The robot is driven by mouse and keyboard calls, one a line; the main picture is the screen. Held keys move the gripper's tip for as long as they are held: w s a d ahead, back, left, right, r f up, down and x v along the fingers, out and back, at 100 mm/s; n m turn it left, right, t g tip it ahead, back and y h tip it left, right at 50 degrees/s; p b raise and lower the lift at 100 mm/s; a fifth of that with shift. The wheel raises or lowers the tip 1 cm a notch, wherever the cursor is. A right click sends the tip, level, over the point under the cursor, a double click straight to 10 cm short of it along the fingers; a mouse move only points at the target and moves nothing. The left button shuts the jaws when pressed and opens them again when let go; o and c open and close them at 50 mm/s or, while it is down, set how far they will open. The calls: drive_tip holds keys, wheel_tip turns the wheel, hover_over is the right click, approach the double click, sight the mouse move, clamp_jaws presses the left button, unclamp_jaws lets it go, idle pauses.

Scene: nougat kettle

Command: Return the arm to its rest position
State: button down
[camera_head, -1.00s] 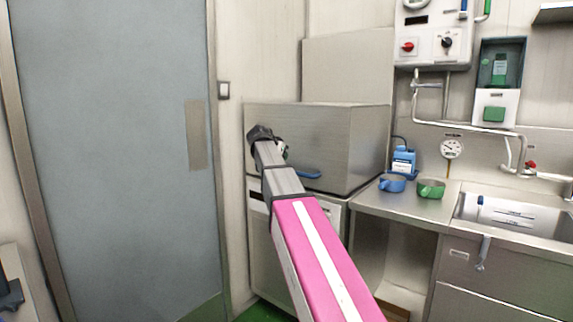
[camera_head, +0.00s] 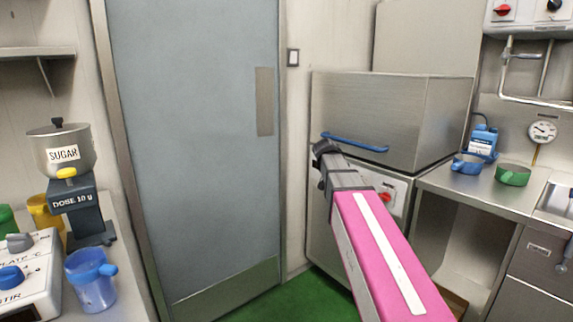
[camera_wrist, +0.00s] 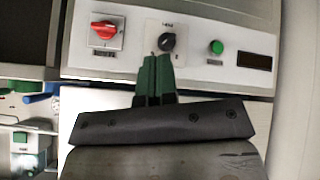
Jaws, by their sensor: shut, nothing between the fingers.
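My arm, with a pink link and a white stripe, reaches from the lower right in the head view. My gripper (camera_head: 322,166) is at its far end, in front of the steel hood machine with the blue handle. In the wrist view my gripper (camera_wrist: 157,58) shows green fingers side by side, shut and empty. Behind the fingers is a control panel (camera_wrist: 195,48) with a red switch, a black knob and a green button. I cannot tell how far the fingertips are from the panel.
The steel hood machine (camera_head: 370,110) stands beside the grey door (camera_head: 195,140). At right a counter (camera_head: 480,193) holds a blue cup (camera_head: 466,165) and a green cup (camera_head: 512,175). At left are a sugar hopper (camera_head: 62,150) and a blue jug (camera_head: 92,285). Green floor (camera_head: 275,303) is clear.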

drive_tip(key=s+a+f+n+g+y, duration=0.1)
drive_tip(key=s+f+n+g+y, duration=0.1)
drive_tip(key=s+f, duration=1)
drive_tip(key=s+a+f+n+g+y, duration=0.2)
drive_tip(key=s+f, duration=1)
drive_tip(key=f, duration=0.7)
drive_tip(key=shift+s+a+n+g+y, duration=0.2)
drive_tip(key=shift+n+g+y, duration=0.2)
drive_tip(key=shift+n+y, duration=0.6)
